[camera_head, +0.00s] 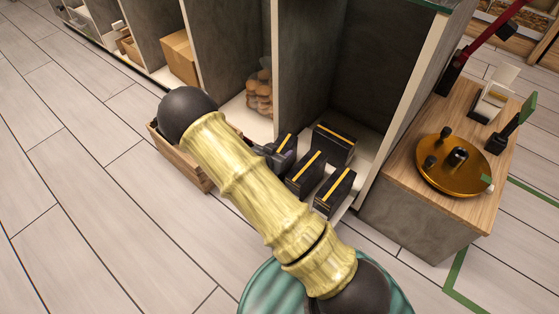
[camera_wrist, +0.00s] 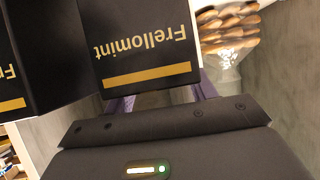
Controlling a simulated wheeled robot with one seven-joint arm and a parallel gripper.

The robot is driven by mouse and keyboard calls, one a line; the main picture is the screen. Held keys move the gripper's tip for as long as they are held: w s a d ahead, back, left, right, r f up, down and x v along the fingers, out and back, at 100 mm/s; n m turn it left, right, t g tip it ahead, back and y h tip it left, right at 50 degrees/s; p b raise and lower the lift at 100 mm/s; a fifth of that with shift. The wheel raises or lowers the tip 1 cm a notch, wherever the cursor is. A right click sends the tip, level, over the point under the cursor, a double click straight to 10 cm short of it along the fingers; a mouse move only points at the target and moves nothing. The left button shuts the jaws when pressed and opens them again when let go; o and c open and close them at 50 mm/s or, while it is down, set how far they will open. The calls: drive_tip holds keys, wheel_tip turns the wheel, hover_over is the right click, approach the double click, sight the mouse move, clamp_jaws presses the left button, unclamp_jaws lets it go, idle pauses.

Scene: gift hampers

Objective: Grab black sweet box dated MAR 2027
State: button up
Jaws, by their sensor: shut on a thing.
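Several black sweet boxes with a gold stripe stand at the front of the shelf bay: a middle one (camera_head: 305,172), a right one (camera_head: 334,192) and a rear one (camera_head: 334,142). My gripper (camera_head: 270,152) is shut on the leftmost black box (camera_head: 286,143). In the wrist view this held box (camera_wrist: 145,40) sits between the fingers and reads "Frellomint" upside down. Another black box (camera_wrist: 50,50) is close on its left. No date can be read on any box; the held box's other faces are hidden.
A wooden crate (camera_head: 180,160) is partly behind my arm at the left. A bag of round brown items (camera_head: 260,92) stands in the neighbouring bay, beyond a grey divider (camera_head: 304,55). A wooden-topped counter (camera_head: 400,190) with a gold round tray (camera_head: 455,178) is at the right.

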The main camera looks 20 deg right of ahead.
drive_tip(key=c, duration=0.5)
wheel_tip(320, 180, up, 10)
drive_tip(key=p, duration=0.6)
drive_tip(key=shift+p, duration=0.3)
